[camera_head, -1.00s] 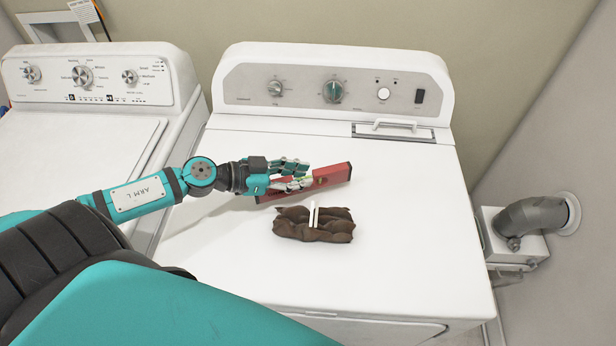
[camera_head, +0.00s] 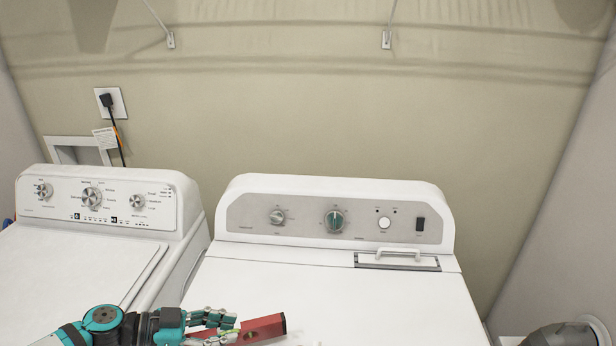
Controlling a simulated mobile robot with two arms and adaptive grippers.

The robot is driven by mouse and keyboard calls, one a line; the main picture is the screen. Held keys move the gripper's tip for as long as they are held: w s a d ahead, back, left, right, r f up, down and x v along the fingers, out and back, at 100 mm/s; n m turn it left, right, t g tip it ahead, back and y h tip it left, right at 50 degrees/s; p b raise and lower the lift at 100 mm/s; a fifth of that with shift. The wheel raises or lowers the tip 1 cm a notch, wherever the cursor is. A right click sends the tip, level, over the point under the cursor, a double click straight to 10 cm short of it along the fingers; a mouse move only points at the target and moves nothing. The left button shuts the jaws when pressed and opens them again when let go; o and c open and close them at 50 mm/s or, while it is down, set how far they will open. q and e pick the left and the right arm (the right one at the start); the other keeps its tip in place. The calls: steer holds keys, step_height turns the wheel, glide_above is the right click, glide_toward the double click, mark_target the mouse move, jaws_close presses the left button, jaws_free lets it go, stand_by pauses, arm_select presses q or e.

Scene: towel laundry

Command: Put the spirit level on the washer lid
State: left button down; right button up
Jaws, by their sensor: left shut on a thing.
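The red spirit level (camera_head: 264,328) is at the bottom of the head view, over the top of the right-hand machine, the dryer (camera_head: 370,308). My left gripper (camera_head: 226,328) is shut on the spirit level. Whether the level touches the dryer top I cannot tell. The washer lid (camera_head: 60,273) is the white top of the left-hand machine, with a knob panel (camera_head: 100,199) behind it. The visible part of the lid is bare. My right gripper is not in view.
A white handle (camera_head: 398,253) is set into the back of the dryer top. A narrow gap separates the two machines. A grey duct pipe (camera_head: 565,336) is at the lower right. A power cord (camera_head: 117,135) hangs from the wall outlet behind the washer.

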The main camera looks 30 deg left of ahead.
mark_target(223, 331)
arm_select(q)
step_height(223, 331, up, 8)
steer(key=p, duration=0.8)
steer(key=shift+f, duration=0.15)
steer(key=w+d+m+b, duration=0.1)
steer(key=d+b, duration=0.1)
steer(key=d, duration=0.2)
steer(key=w+d+g+h+b, duration=0.1)
steer(key=d, duration=0.2)
steer(key=w+d+f+m+g+h+b, duration=0.1)
steer(key=d+b, duration=0.1)
steer(key=d, duration=0.2)
steer(key=shift+w+d+m+b, duration=0.1)
steer(key=shift+d+m+b, duration=0.2)
steer(key=shift+b, duration=0.05)
steer(key=w+d+b, duration=0.1)
steer(key=d, duration=0.1)
steer(key=w+d+b, duration=0.1)
steer(key=w+d, duration=0.1)
steer(key=w+d+r+b, duration=0.1)
steer(key=d, duration=0.1)
steer(key=shift+w+d, duration=0.15)
steer(key=shift+w+d+r, duration=0.25)
steer(key=shift+a, duration=0.1)
